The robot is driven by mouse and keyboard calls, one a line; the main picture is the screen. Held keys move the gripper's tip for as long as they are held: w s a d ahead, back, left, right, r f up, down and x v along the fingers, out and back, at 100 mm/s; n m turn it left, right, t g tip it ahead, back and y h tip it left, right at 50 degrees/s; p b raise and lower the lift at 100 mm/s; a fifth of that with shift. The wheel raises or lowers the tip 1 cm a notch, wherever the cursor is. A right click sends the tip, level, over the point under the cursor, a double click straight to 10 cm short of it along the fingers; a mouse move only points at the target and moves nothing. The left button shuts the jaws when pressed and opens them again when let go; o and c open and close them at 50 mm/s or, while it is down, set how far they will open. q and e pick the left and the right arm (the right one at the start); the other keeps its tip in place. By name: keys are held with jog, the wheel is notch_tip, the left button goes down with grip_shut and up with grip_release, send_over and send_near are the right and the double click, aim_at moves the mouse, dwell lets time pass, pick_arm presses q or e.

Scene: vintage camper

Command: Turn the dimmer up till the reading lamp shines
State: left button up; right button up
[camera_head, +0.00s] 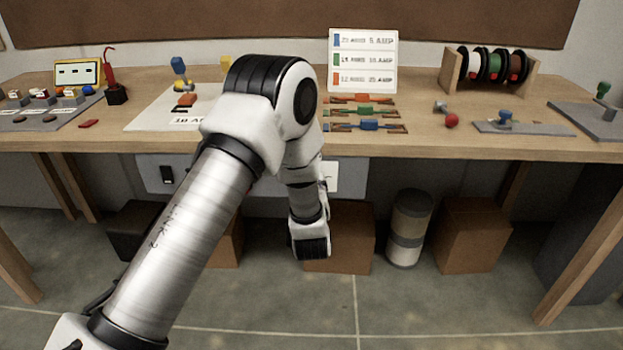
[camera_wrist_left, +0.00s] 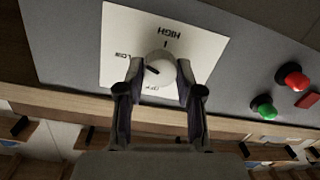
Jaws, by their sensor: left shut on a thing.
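The dimmer is a round white knob (camera_wrist_left: 160,70) with a dark pointer mark, on a white plate (camera_wrist_left: 205,30) lettered HIGH, LOW and a partly covered third label. The lettering appears upside down in the left wrist view. The pointer mark faces left, roughly towards LOW. My left gripper (camera_wrist_left: 160,77) is shut on the knob, a finger on each side. In the head view the plate (camera_head: 331,177) shows beside my left arm below the bench top; the knob and fingertips cannot be made out there. I cannot make out the reading lamp. My right gripper is not in view.
A red button (camera_wrist_left: 293,77) and a green button (camera_wrist_left: 264,107) sit near the plate. A rocker switch (camera_head: 167,175) is on the bench front. Brown boxes (camera_head: 472,235) and a canister (camera_head: 409,228) stand underneath. Cable spools (camera_head: 490,66) stand on the bench.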

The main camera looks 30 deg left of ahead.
pick_arm(q)
jog(key=shift+w+d+f+m+y+p, duration=0.1)
jog(key=shift+m+y+p, duration=0.3)
jog(key=shift+m+p, duration=1.95)
jog(key=shift+f+m+y+p, duration=0.1)
jog(key=shift+m+y+p, duration=0.25)
jog(key=shift+m, duration=3.9)
jog(key=o, duration=1.2)
jog(key=shift+c, duration=0.2)
